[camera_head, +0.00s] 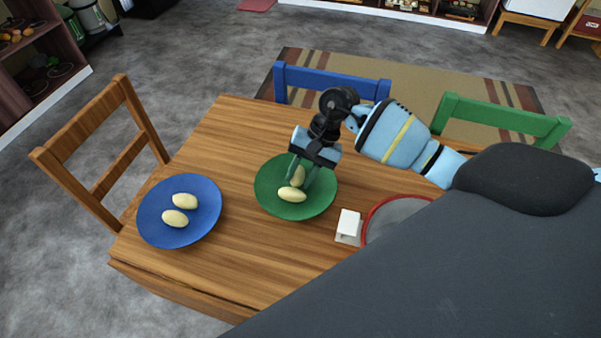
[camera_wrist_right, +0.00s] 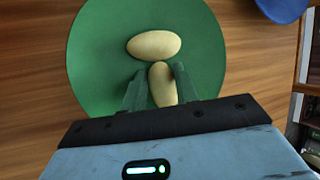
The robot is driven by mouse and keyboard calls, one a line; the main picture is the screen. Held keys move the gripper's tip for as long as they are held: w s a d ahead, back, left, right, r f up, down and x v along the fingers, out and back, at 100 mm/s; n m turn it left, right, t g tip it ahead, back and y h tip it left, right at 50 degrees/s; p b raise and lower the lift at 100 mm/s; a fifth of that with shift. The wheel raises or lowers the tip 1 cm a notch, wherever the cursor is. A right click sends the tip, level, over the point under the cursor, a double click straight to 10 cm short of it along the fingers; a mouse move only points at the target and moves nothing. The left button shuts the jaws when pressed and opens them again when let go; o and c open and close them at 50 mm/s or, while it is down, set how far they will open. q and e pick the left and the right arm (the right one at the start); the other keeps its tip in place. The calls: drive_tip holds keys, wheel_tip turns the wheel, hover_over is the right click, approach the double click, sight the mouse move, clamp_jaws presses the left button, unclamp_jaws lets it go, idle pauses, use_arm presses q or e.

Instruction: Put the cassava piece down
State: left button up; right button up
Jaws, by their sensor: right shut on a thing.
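My right gripper (camera_head: 303,178) is over the green plate (camera_head: 267,190), shut on a pale yellow cassava piece (camera_head: 299,175). In the right wrist view this cassava piece (camera_wrist_right: 162,86) sits between the two fingers (camera_wrist_right: 160,88), low over or on the green plate (camera_wrist_right: 95,60); I cannot tell if it touches the plate. Another cassava piece (camera_head: 292,195) lies on the same plate, right by the held one; it also shows in the right wrist view (camera_wrist_right: 154,45). Two more pieces (camera_head: 184,201) lie on the blue plate (camera_head: 150,212). My left gripper is not in view.
The wooden table (camera_head: 235,250) has free room between the two plates. A small white object (camera_head: 348,224) and a red-rimmed round thing (camera_head: 372,215) are right of the green plate. Wooden, blue (camera_head: 330,84) and green (camera_head: 500,116) chairs surround the table.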

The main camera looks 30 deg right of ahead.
drive_tip(key=o, duration=1)
drive_tip(key=shift+f, duration=0.1)
drive_tip(key=shift+c, duration=0.2)
drive_tip(key=shift+s, duration=0.1)
drive_tip(key=shift+d+r, duration=0.1)
drive_tip(key=shift+r, duration=0.15)
drive_tip(key=v, duration=1.1)
drive_tip(key=shift+r+b, duration=0.35)
drive_tip(key=shift+r, duration=0.05)
drive_tip(key=shift+d, duration=0.1)
